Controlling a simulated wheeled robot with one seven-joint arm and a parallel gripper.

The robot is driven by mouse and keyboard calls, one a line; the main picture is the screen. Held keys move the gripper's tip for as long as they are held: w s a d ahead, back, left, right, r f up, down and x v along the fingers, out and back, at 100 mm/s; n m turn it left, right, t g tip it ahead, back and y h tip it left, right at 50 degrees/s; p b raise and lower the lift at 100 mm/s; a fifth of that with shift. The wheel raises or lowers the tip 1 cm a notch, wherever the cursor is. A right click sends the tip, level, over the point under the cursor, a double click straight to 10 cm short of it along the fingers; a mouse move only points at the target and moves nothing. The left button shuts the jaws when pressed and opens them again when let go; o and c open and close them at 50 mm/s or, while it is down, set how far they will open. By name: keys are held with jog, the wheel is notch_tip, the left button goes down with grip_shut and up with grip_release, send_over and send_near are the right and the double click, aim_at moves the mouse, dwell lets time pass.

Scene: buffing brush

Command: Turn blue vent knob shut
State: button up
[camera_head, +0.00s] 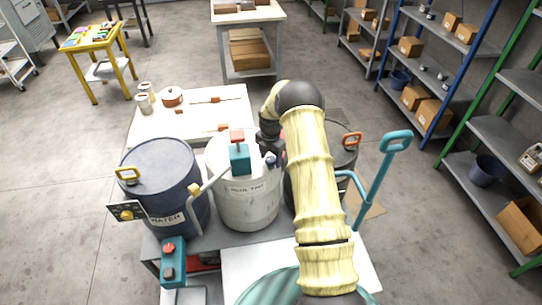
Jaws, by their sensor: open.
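A small blue knob (270,158) stands on top of the white drum (246,205), toward the right of its lid. I take it to be the vent knob; it is too small to tell which way it is turned. My gripper (273,149) points down from the bent arm, just above and beside the knob. Its jaws are open. The fingertips are dark, small and partly hidden by my arm, so I cannot tell whether they touch the knob.
A teal box with a red top (239,157) stands left of the knob. A blue-grey drum (160,190) is on the left. A dark drum (343,160) is partly behind my arm, near a teal handle (396,141). A white table (180,125) holds jars and a pot.

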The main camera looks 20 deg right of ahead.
jog(key=c, duration=1)
jog(key=shift+m+b, duration=0.4)
jog(key=m+b, duration=0.2)
jog(key=m, duration=0.1)
jog(key=shift+w+m, duration=0.1)
jog(key=shift+m, duration=0.2)
jog(key=m+b, duration=0.2)
jog(key=m, duration=0.2)
jog(key=m+b, duration=0.1)
jog(key=m, duration=0.4)
jog(key=shift+r+m+b, duration=0.1)
jog(key=shift+m+b, duration=0.6)
jog(key=shift+m, duration=1.6)
jog(key=shift+d, duration=0.1)
